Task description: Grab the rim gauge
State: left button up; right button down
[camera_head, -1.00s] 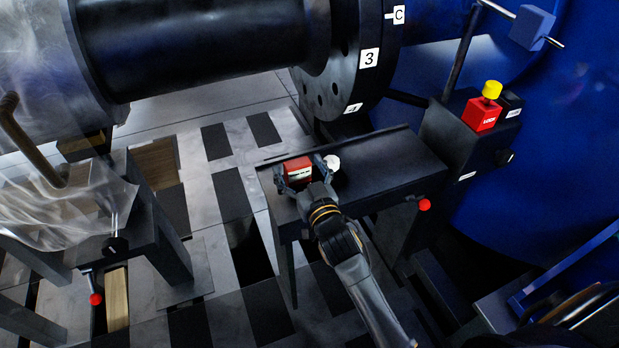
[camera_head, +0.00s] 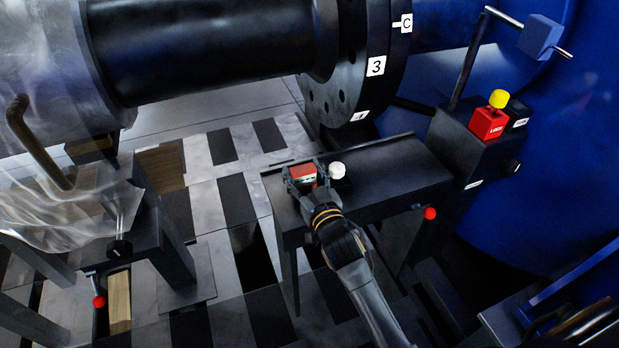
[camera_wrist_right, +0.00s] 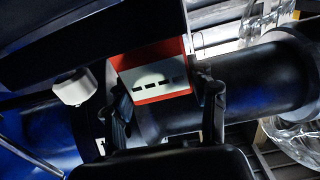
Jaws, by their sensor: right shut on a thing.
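The rim gauge, a red block with a pale label face (camera_head: 303,171), is at the left end of a dark bench in the head view. My right gripper (camera_head: 305,181) is shut on it, with one finger on each side. In the right wrist view the gauge (camera_wrist_right: 153,72) shows its red edges and a pale face with dark slots, between the fingers of the gripper (camera_wrist_right: 165,104). I cannot tell whether the gauge still touches the bench. My left gripper is not in view.
A white knob (camera_head: 337,170) stands just right of the gauge. The dark bench (camera_head: 395,170) is clear further right. A large flange (camera_head: 350,75) marked 3 hangs behind it. A red and yellow button box (camera_head: 489,122) stands at the right.

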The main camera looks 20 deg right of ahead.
jog(key=shift+r, duration=0.3)
